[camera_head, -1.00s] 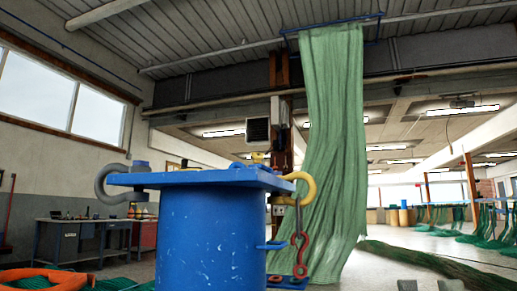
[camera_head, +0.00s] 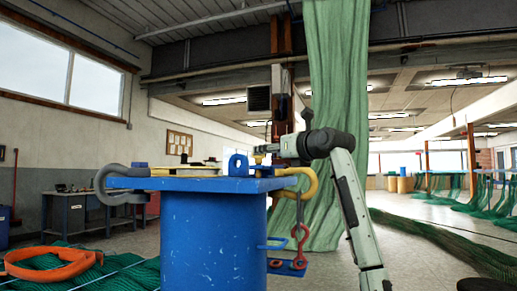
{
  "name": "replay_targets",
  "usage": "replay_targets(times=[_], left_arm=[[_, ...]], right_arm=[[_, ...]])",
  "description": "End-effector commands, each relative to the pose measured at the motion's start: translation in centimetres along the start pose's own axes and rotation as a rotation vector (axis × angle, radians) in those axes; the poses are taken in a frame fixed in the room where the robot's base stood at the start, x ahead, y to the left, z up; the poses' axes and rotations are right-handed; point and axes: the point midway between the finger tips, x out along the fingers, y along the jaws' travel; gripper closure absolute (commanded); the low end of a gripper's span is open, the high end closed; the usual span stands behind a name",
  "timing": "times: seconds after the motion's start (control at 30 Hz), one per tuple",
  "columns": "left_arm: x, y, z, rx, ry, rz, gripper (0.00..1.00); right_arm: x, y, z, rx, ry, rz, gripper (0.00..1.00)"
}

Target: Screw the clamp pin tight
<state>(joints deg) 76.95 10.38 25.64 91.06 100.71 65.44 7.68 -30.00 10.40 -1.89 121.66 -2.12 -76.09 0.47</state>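A blue clamp bracket (camera_head: 238,164) stands on the flat top plate (camera_head: 205,184) of a blue post. A small yellow piece (camera_head: 262,149), which looks like the clamp pin's head, shows just right of the bracket, at the end of my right gripper (camera_head: 272,149). My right arm comes up from the lower right and bends left over the plate's right side. The fingertips are small and partly hidden around the yellow piece, so I cannot tell whether they are shut on it. The pin's thread is hidden. My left gripper is not in view.
A grey shackle (camera_head: 120,184) sits at the plate's left edge. A green net (camera_head: 339,90) hangs behind my arm. An orange ring (camera_head: 52,264) lies at lower left.

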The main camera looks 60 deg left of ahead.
Motion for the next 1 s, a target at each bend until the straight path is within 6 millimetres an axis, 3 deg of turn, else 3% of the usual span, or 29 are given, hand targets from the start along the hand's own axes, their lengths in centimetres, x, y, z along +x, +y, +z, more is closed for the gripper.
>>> replay_targets(times=[0.4, 0.77, 1.0], left_arm=[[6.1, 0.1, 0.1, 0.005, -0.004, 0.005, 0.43], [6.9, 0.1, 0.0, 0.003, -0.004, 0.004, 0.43], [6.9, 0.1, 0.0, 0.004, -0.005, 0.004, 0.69]], right_arm=[[2.4, -0.6, 0.4, 0.001, -0.006, -0.017, 0.63], [2.9, -0.7, 0.5, 0.001, -0.007, -0.019, 0.63], [2.9, -0.7, 0.5, 0.002, -0.007, -0.019, 0.63]])
